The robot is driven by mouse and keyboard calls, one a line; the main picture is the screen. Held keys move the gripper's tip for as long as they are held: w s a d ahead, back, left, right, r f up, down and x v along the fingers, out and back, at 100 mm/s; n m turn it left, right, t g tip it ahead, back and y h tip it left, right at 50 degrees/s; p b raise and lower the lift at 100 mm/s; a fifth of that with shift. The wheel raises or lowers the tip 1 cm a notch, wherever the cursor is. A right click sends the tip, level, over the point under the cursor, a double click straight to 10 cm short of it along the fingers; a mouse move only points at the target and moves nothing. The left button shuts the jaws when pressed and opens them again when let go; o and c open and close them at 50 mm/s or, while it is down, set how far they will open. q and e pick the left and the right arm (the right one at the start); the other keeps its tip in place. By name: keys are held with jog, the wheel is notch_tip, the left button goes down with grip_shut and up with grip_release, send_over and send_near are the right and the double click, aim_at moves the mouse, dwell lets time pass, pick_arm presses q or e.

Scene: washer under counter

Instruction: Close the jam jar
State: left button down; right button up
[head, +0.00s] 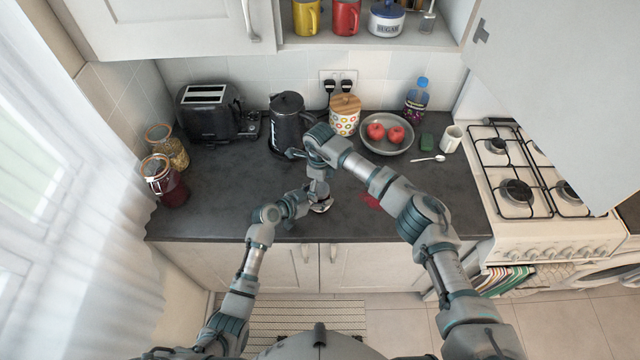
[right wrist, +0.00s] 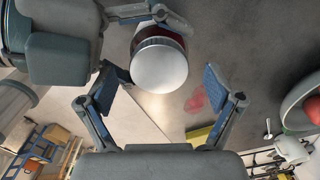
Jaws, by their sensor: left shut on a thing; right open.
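The jam jar (right wrist: 166,38) shows dark red, with a pale round lid (right wrist: 160,68) over its top, in the right wrist view. Whether the lid is tight cannot be told. My left gripper (head: 305,203) is shut on the jar from the left, its fingers on either side of it. My right gripper (right wrist: 160,88) is open, pointing down over the lid, with its two fingers apart and clear of it. In the head view only a pale part of the lid (head: 322,206) shows; the grippers hide most of the jar.
A red smear (head: 371,201) marks the dark counter (head: 225,205). A kettle (head: 287,122), a patterned canister (head: 344,116) and an apple bowl (head: 388,149) stand behind. A spoon (head: 428,159) lies right; clip-top jars (head: 164,181) stand left. The front-left counter is clear.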

pick_arm(q)
jog(key=shift+f, duration=0.1)
pick_arm(e)
notch_tip(320, 180, up, 12)
jog(key=shift+f, duration=0.15)
jog(key=shift+w, duration=0.1)
pick_arm(q)
grip_release()
jog(key=shift+a, duration=0.1)
jog(key=v, duration=1.2)
pick_arm(e)
jog(key=shift+a, duration=0.1)
